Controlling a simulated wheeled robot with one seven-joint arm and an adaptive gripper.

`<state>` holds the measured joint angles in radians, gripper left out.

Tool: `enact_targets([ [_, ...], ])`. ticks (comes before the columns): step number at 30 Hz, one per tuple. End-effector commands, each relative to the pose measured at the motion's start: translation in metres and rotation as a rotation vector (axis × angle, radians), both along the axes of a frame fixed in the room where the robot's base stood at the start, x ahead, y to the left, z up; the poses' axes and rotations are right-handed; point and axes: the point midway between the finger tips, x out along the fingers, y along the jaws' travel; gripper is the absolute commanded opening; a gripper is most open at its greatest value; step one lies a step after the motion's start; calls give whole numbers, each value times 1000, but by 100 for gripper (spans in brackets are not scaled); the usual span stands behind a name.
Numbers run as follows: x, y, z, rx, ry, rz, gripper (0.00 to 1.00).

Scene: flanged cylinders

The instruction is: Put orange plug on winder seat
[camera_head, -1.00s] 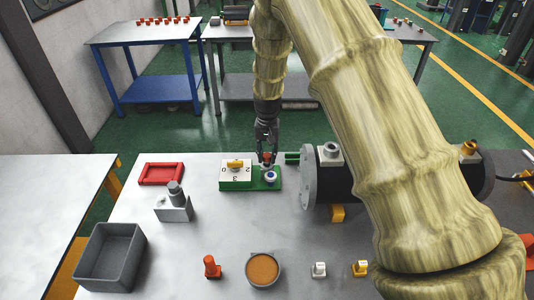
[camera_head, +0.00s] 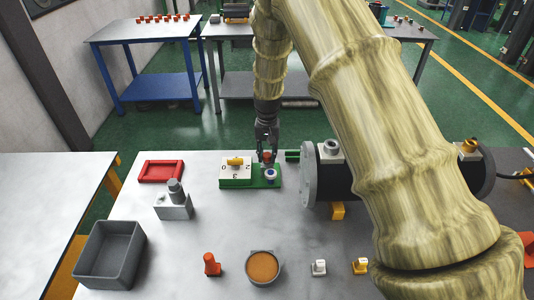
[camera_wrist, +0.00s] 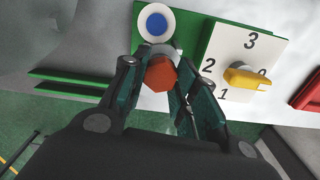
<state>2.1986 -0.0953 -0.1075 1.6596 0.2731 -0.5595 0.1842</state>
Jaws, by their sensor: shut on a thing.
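My gripper (camera_head: 267,150) is at the right end of a green base (camera_head: 236,184), with its fingers pointing down. In the wrist view, my gripper (camera_wrist: 160,92) is shut on an orange plug (camera_wrist: 161,74) with a hexagonal face. A grey ring (camera_wrist: 158,50) shows just beyond the plug, beside a white disc with a blue centre (camera_wrist: 156,22). I cannot tell whether the plug's lower end touches the base. Another orange piece (camera_head: 210,267) stands upright on the front of the table. No part is marked as the winder seat.
A white dial panel with a yellow knob (camera_head: 235,162) is on the base's left half. A red tray (camera_head: 160,172), grey block (camera_head: 174,207), grey bin (camera_head: 98,272) and orange-filled bowl (camera_head: 262,267) are on the table (camera_head: 225,225).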

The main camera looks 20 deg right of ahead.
Motion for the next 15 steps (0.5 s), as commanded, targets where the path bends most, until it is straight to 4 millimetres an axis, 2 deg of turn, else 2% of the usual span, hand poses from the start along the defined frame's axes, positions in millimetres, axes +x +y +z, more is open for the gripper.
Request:
enact_targets([
  [1,0,0,0,0,0,0,3],
  [2,0,0,0,0,0,0,34],
  [5,0,0,0,0,0,0,53],
  [15,0,0,1,0,0,0,54],
])
